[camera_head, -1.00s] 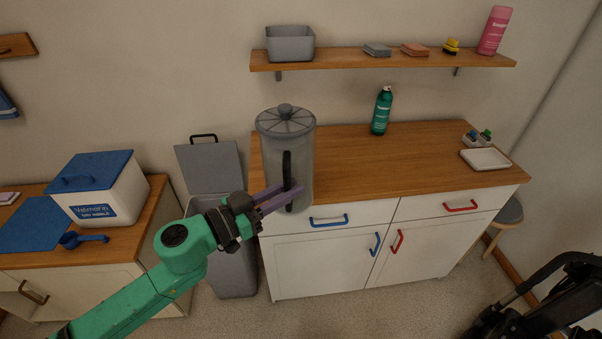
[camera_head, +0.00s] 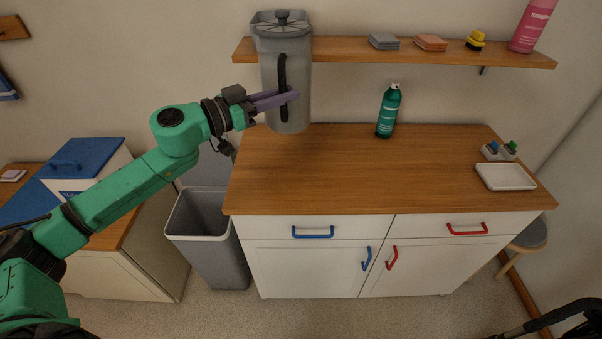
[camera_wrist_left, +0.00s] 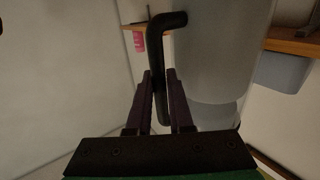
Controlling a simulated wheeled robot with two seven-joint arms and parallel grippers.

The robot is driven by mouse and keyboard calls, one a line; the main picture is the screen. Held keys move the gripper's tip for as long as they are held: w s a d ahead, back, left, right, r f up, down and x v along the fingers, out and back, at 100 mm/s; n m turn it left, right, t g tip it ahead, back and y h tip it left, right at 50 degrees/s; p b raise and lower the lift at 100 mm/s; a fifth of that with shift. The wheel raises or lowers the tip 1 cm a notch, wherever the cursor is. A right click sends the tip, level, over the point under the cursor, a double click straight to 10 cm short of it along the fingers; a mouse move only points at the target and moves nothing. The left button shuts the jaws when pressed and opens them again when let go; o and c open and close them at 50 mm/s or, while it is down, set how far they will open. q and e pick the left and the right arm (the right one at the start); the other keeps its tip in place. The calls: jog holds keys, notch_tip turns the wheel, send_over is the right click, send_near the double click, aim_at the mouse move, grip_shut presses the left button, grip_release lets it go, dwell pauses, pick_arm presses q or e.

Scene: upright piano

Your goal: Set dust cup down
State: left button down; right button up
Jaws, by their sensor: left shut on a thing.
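The dust cup (camera_head: 299,84) is a tall grey cylinder with a ribbed lid and a black side handle. In the head view it is upright, in front of the shelf's left end and over the back left of the wooden counter (camera_head: 340,180). I cannot tell surely whether its base touches the counter. My left gripper (camera_head: 290,96) has its purple fingers shut on the handle, from the left. In the left wrist view the fingers (camera_wrist_left: 161,100) straddle the black handle beside the grey body (camera_wrist_left: 220,50).
A green spray can (camera_head: 388,110) stands at the counter's back. A white tray (camera_head: 506,177) and small bottles (camera_head: 500,151) are at its right. The shelf (camera_head: 350,50) holds sponges and a pink bottle (camera_head: 532,25). An open grey bin (camera_head: 212,240) stands left of the cabinet. The counter's middle is clear.

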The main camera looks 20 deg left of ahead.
pick_arm(q)
notch_tip(320, 180, down, 20)
jog(key=s+a+b, duration=0.1)
jog(key=b, duration=0.3)
jog(key=shift+r, duration=0.15)
pick_arm(e)
jog(key=f, duration=0.4)
jog(key=shift+s+a+f, duration=0.2)
jog(key=shift+a+f, duration=0.05)
jog(key=shift+f, duration=0.05)
pick_arm(q)
jog(key=c, duration=0.8)
grip_release()
jog(key=shift+s, duration=0.1)
jog(key=b+v, duration=0.1)
jog(key=v, duration=1.1)
jog(key=shift+d+b, duration=0.15)
jog(key=shift+b, duration=0.15)
pick_arm(e)
jog(key=shift+f, duration=0.75)
